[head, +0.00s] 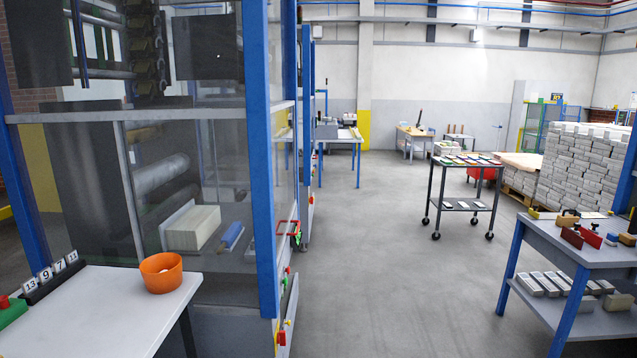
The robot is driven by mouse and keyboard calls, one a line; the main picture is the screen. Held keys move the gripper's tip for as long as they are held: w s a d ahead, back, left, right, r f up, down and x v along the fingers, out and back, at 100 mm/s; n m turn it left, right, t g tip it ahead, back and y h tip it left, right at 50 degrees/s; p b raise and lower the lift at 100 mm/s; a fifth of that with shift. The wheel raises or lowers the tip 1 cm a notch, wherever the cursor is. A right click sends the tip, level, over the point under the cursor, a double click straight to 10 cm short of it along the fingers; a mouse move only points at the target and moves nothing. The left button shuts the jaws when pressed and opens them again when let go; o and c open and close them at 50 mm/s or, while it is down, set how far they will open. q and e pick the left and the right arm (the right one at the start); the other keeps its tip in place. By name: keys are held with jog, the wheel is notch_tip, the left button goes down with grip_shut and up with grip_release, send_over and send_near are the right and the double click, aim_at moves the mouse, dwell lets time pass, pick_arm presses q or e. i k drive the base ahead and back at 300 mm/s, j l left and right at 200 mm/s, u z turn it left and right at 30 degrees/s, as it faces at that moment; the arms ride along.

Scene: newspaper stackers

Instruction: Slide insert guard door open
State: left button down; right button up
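A machine with blue posts (259,150) and clear guard panels fills the left of the head view. A lower clear panel with a grey upright edge (131,190) faces me; I cannot tell for certain whether it is the insert guard door. No gap shows clearly at that edge. Behind the clear panel lie a pale block-like stack (190,228) and a blue item (232,236). A red handle-like part (288,227) shows on the machine's right side, seen at a steep angle. Neither of my grippers is in view.
A white-topped table (100,315) with an orange bowl (161,272) and number tags (52,275) stands before the machine. Open floor (390,270) lies right of it. A black cart (465,180) and a blue-legged bench (560,245) stand farther right.

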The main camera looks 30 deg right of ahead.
aim_at(284, 138)
jog(key=i+l+z, duration=0.15)
jog(key=l, duration=0.15)
jog(key=l+z, duration=0.15)
jog(key=l, duration=0.15)
jog(key=i+l+z, duration=0.15)
jog(key=l, duration=0.15)
jog(key=i+l, duration=0.15)
jog(key=i, duration=0.1)
